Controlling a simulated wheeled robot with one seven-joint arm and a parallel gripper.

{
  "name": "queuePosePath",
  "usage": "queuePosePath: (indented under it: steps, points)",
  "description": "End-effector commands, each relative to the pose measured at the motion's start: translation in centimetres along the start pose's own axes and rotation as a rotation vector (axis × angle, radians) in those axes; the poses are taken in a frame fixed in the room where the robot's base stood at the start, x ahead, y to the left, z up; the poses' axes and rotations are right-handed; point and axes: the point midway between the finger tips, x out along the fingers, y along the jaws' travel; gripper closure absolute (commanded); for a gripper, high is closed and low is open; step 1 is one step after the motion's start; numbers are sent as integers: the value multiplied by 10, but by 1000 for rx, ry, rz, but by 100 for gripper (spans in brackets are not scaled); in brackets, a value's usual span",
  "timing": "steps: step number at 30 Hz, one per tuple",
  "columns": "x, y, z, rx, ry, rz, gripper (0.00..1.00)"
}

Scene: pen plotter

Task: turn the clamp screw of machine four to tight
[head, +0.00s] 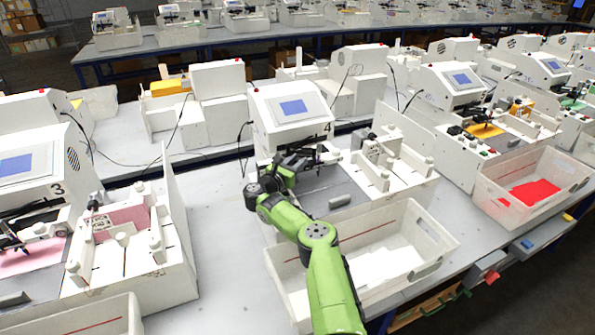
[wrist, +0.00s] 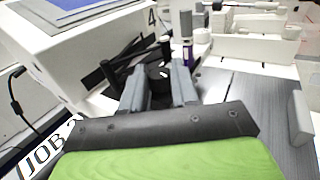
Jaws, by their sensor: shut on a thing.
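Machine four (head: 290,115) is a white plotter with a blue screen and a "4" on its side, at the middle of the head view. In the wrist view its white housing (wrist: 95,50) fills the upper left. My gripper (wrist: 160,80) is shut on the clamp screw (wrist: 158,72), a dark round knob with a pale mark on top, between the two grey fingers. In the head view my green arm reaches over the machine's bed and the screw is hidden. A pen holder (wrist: 187,52) with a purple band stands just beyond the fingers.
A grey bed plate (wrist: 245,100) lies to the right of my gripper. A white crate (head: 440,243) with paper stands in front of machine four. Machine three (head: 30,165) is at the left, with free table between. A black cable (wrist: 14,95) hangs at the far left.

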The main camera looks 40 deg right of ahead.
Motion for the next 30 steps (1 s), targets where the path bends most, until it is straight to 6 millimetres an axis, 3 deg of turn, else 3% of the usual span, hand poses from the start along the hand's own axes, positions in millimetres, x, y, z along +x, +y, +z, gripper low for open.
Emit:
queuePosePath:
  steps: [9, 26, 27, 30]
  points:
    - [0, 2, -2, 3, -1, -96, 100]
    - [1, 2, 2, 3, -3, -117, 100]
    - [1, 2, 2, 3, -3, -117, 70]
    - [1, 2, 2, 3, -3, -117, 54]
